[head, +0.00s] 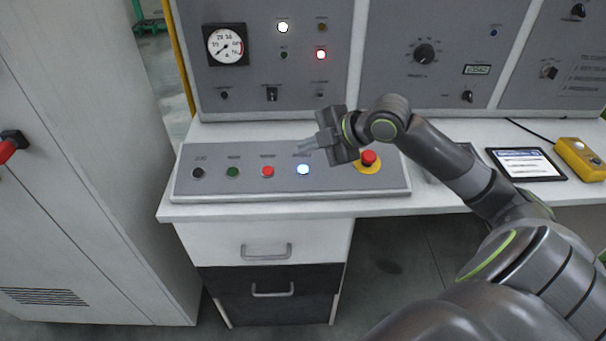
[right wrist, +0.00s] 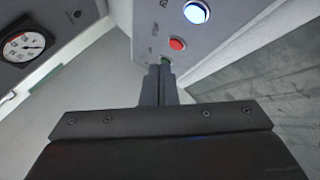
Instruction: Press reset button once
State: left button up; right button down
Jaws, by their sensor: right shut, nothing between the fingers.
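A sloped grey button box (head: 335,185) lies on the white desk. Its row holds a black button (head: 198,173), a green button (head: 233,172), a red button (head: 268,171) and a lit blue-white button (head: 303,169). Their labels are too small to read, so I cannot tell by text which is reset. My right gripper (head: 304,146) is shut and empty, above and behind the lit button, apart from it. In the right wrist view the shut fingers (right wrist: 161,76) partly cover the green button; the red button (right wrist: 177,43) and lit button (right wrist: 196,12) show beyond. My left gripper is not in view.
A red emergency stop (head: 368,158) on a yellow base sits right of the row, below my right wrist. An upright panel with a gauge (head: 225,45) and lamps stands behind. A tablet (head: 527,164) and yellow device (head: 580,158) lie at right. A cabinet stands left.

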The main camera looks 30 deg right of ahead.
jog(key=b, duration=0.4)
send_over(303, 170)
jog(key=s, duration=0.2)
notch_tip(303, 170, down, 5)
jog(key=shift+d+r, duration=0.1)
jog(key=shift+w+d+f, duration=0.1)
jog(key=shift+w+f, duration=0.1)
jog(key=shift+f, duration=0.3)
dwell(0.9)
jog(key=shift+f, duration=0.15)
jog(key=shift+w+f+b, duration=0.15)
jog(key=shift+f+b, duration=0.1)
jog(key=shift+b, duration=0.15)
jog(key=shift+f, duration=0.1)
